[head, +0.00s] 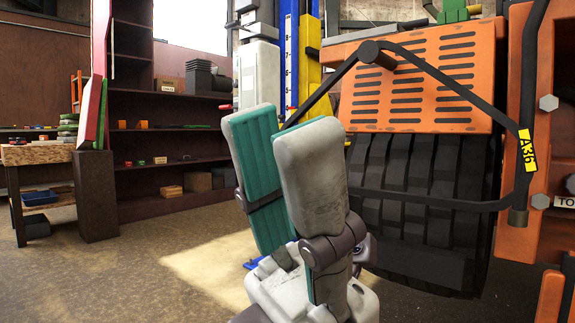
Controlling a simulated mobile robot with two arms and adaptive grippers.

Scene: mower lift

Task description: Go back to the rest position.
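My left gripper (277,127) fills the middle of the head view, with two pale grey fingers with teal pads pointing up. The fingers stand apart and I see no object clearly gripped. The orange machine (430,75) with a slotted cover stands close behind it on the right. A black tube frame (450,85) on the machine has a bar that runs down to the left and disappears at the fingers. I cannot tell whether it passes between or behind them. My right gripper is not visible.
A large black ribbed tyre (420,200) sits below the orange cover. Dark shelves (165,143) with small items and a wooden workbench (38,155) stand at left. The floor (130,265) at front left is clear.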

